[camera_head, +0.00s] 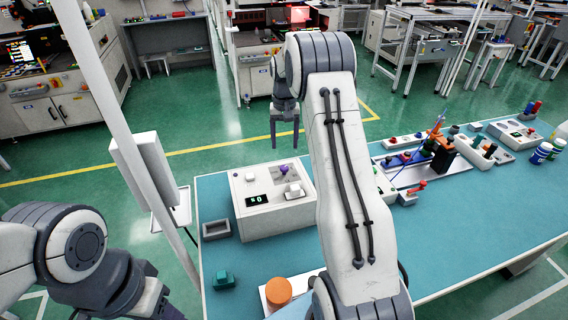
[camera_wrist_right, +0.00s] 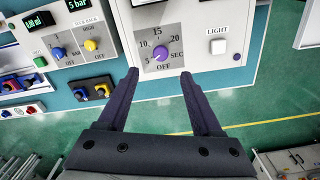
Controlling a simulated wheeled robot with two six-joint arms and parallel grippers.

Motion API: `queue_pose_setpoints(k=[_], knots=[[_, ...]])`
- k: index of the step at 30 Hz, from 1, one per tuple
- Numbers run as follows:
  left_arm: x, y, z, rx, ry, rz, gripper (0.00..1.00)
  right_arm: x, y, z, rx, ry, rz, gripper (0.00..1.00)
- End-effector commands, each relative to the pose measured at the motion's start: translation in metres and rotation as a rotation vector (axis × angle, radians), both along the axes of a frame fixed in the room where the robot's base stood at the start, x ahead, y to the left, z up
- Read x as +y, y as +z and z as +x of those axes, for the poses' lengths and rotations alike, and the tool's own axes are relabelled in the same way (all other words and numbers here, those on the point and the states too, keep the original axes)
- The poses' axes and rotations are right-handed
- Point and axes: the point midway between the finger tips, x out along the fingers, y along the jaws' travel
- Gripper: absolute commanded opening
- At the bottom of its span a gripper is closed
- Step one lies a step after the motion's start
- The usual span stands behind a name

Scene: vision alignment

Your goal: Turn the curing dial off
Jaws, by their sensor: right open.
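The curing dial is a purple knob (camera_wrist_right: 161,53) on a white control box (camera_wrist_right: 200,20), within a printed scale of 5, 10, 15, 20 SEC and OFF. Where its pointer stands is too small to tell. In the head view the purple knob (camera_head: 285,169) is on top of the white box (camera_head: 262,222), near its far edge. My right gripper (camera_head: 285,146) is open and empty, beyond the box's far side. In the right wrist view its two fingers (camera_wrist_right: 159,74) reach toward the dial, one to each side, apart from it. My left arm shows at the lower left; its gripper is out of view.
A white LIGHT button (camera_wrist_right: 218,46) is right of the dial in the wrist view. Another box with a blue knob (camera_wrist_right: 58,53) and yellow knob (camera_wrist_right: 90,45) stands left. A grey tray (camera_head: 216,230) and orange cylinder (camera_head: 279,291) sit on the teal table (camera_head: 455,225).

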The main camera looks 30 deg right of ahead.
Motion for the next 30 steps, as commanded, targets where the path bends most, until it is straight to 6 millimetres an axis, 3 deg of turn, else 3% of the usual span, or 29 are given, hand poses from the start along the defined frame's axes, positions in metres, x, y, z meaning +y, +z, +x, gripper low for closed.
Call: queue_pose_setpoints(k=[15,27,28,30], knots=[[0.0,0.026,0.0,0.0,0.001,0.0,0.5,0.002,-0.084,-0.001,0.002,0.003,0.001,0.67],[0.0,0.027,0.0,0.0,0.001,0.0,0.5,0.002,-0.095,0.0,-0.001,0.003,0.0,0.67],[0.0,0.027,0.0,0.0,0.001,0.0,0.5,0.002,-0.095,0.0,-0.001,0.003,0.0,0.63],[0.0,0.027,0.0,0.0,0.001,0.0,0.5,0.002,-0.095,0.0,-0.001,0.003,0.0,0.36]])
